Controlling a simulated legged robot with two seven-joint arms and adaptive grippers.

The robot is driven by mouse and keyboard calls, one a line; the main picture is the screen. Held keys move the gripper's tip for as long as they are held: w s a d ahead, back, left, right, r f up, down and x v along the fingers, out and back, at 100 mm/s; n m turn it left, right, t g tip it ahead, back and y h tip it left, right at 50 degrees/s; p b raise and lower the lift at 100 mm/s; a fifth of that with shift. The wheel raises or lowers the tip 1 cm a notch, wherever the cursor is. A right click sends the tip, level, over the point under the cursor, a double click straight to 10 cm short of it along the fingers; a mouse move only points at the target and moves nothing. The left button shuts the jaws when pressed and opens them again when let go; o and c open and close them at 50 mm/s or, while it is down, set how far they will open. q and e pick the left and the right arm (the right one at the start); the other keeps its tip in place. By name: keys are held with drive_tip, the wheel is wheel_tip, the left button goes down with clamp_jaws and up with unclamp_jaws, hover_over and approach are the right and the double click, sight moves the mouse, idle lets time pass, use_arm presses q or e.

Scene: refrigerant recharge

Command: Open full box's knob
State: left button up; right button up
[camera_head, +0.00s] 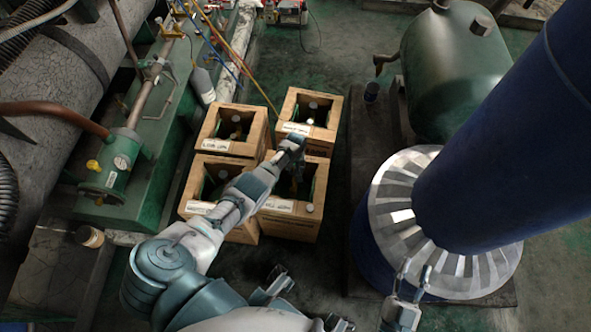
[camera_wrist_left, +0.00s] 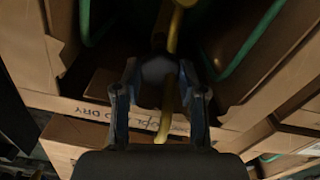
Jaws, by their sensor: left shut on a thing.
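Several open-topped wooden crates stand together on the floor in the head view. A yellow hose (camera_wrist_left: 168,108) passes by the knob. The fingers partly hide the contact. My right gripper (camera_head: 414,275) is open and empty at the lower right, away from the crates.
The other crates are the back right crate (camera_head: 327,134), back left crate (camera_head: 252,126) and front left crate (camera_head: 192,179). A green machine (camera_head: 125,160) lies left. A green tank (camera_head: 450,70) and a large blue cylinder (camera_head: 500,150) stand right. Dark floor (camera_head: 320,270) is clear in front.

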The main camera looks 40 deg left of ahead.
use_arm(q)
drive_tip(key=shift+w+r+n, duration=0.2)
drive_tip(key=shift+w+n, duration=0.1)
drive_tip(key=shift+n, duration=0.2)
drive_tip(key=o, duration=0.9)
drive_tip(key=shift+c, duration=0.2)
drive_tip(key=shift+f, duration=0.15)
drive_tip(key=shift+s, duration=0.1)
wheel_tip(320, 180, up, 12)
drive_tip(key=shift+a+f, duration=0.1)
